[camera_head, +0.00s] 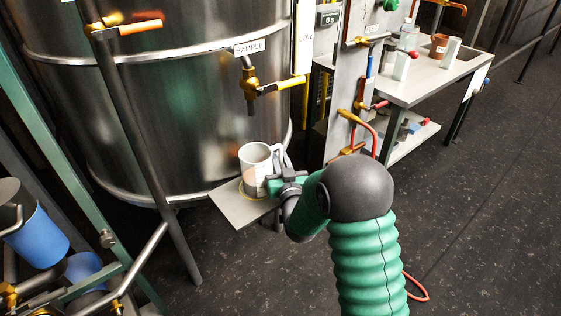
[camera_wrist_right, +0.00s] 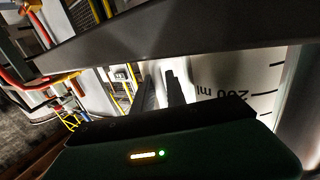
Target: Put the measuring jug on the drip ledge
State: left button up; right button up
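The measuring jug (camera_head: 256,170) is a pale cup with a handle, upright over the drip ledge (camera_head: 232,210), a small grey plate in front of the steel tank. A yellow ring shows around its foot; I cannot tell whether it rests fully on the plate. My right gripper (camera_head: 274,184) is at the jug's right side, by the lower handle. Its grip on the handle is hidden. In the right wrist view the jug's wall (camera_wrist_right: 245,80) with a "200 ml" mark is close beside the dark fingers (camera_wrist_right: 160,92). My left gripper is out of view.
A sample tap (camera_head: 250,85) with an orange lever hangs above the jug. A metal leg (camera_head: 140,130) stands left of the ledge. A blue container (camera_head: 37,238) is at lower left. A grey bench (camera_head: 425,80) with small vessels is at upper right.

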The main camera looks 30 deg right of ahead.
jog(key=o, duration=0.3)
jog(key=shift+s+a+r, duration=0.1)
jog(key=shift+r, duration=0.05)
jog(key=p+v, duration=0.2)
jog(key=v, duration=0.6)
jog(key=p+v, duration=0.3)
jog(key=p, duration=0.4)
jog(key=shift+s+a+p, duration=0.1)
jog(key=shift+s+p, duration=0.2)
jog(key=shift+s, duration=0.1)
